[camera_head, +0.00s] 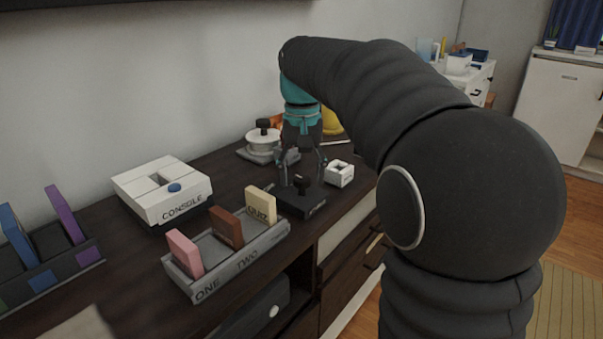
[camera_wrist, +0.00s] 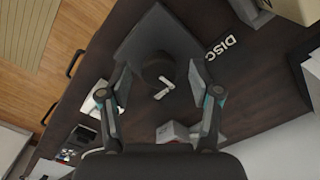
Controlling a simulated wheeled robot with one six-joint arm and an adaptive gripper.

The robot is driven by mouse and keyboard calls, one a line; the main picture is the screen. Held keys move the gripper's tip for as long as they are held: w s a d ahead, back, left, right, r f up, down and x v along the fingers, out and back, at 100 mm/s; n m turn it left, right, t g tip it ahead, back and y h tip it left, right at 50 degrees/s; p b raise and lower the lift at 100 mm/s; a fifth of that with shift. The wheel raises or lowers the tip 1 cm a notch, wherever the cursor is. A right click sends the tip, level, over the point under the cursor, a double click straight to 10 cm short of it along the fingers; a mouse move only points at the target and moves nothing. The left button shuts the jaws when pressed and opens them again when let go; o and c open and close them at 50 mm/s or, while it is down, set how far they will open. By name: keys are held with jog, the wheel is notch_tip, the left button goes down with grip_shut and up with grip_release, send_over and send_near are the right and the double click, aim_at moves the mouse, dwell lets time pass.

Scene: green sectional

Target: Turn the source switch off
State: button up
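A dark box with a black knob on top (camera_head: 301,186) sits near the front edge of the dark cabinet top. Its front label is too small to read, so I cannot confirm it is the source switch. My gripper (camera_head: 302,172) points down over this box with its fingers apart and empty. In the wrist view the round black knob (camera_wrist: 156,71) shows beyond the open fingertips of my gripper (camera_wrist: 160,92), roughly between them. A pale bent mark or lever lies by the knob; whether the switch is on or off I cannot tell.
A small white block (camera_head: 340,174) stands just right of the box. A grey rack (camera_head: 243,257) with upright coloured cards and a white CONSOLE box (camera_head: 163,190) stand left. A white round device (camera_head: 262,141) stands behind. White DISC lettering (camera_wrist: 222,47) shows in the wrist view.

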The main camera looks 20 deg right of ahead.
aim_at(302, 178)
notch_tip(302, 178, up, 12)
dwell(0.7)
